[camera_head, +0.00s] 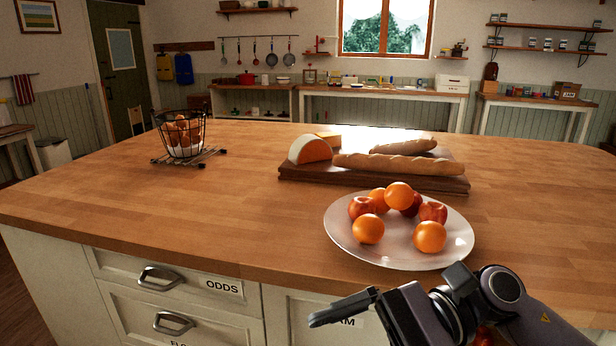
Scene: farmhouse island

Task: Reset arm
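My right gripper (345,308) is at the bottom right, in front of the island's front edge and below the fruit plate in the picture. Its dark fingers point left, seen from the side, and I cannot tell whether they are apart. Nothing shows between them. My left gripper is out of view. A white plate (345,246) with oranges and red apples stands on the island near its front edge. The gripper appears apart from the plate.
The wooden island (200,225) holds a bread board (300,175) with cheese and baguettes, and a wire basket (182,135) of eggs on a rack. Its left front is clear. Drawers with handles (160,278) are below. A small red-orange thing (486,337) shows partly beneath my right wrist.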

